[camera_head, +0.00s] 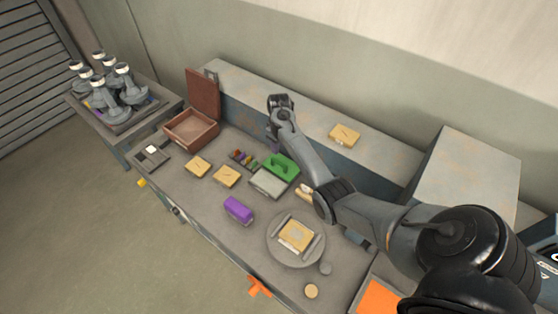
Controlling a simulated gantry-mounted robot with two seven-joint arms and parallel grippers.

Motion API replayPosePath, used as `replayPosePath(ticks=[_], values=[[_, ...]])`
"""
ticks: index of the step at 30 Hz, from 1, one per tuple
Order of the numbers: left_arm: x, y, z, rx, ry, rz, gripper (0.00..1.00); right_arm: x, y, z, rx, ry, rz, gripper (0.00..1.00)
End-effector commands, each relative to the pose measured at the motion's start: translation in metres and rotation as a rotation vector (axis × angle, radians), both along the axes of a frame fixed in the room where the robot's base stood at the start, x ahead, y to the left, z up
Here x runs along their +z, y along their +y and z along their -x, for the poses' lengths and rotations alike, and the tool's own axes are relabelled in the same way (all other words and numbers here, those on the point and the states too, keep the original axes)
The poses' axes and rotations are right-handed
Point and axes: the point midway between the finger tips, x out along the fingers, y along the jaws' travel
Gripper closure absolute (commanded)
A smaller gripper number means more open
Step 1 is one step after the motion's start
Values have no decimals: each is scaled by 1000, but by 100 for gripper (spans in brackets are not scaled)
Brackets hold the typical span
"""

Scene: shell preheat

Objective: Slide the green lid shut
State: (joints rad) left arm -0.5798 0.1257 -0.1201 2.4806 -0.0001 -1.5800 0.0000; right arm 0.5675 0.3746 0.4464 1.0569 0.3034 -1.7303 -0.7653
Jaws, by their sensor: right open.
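The green lid (285,174) has a raised handle and sits at the back right of a shallow pale grey box (268,183) on the workbench. The lid is offset toward the back, and much of the box's pale inside shows in front of it. My right arm reaches in from the lower right. My right gripper (272,147) is small and partly hidden below the wrist, just behind and left of the lid. It is open; I cannot tell whether it touches the lid. My left gripper is out of view.
A brown box (191,132) stands open at the back left. Tan tiles (226,177), colored blocks (243,160) and a purple block (238,209) lie nearby. A round grey plate (284,257) with a tan piece is in front. A raised ledge (300,118) runs behind.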

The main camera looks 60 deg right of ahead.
Motion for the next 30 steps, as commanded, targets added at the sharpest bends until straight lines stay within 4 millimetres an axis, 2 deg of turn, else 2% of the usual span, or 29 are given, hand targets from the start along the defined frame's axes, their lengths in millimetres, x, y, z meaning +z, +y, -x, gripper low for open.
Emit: replayPosePath(ticks=[9, 15, 21, 30], values=[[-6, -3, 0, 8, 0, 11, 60, -54, 1, 1, 0, 3, -2, 60], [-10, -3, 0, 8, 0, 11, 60, -77, 1, 1, -1, 2, -1, 60], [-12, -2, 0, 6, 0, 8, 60, -86, 1, 0, -1, 0, -1, 60], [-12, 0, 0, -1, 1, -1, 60, -87, 1, 0, 0, 0, 0, 61]])
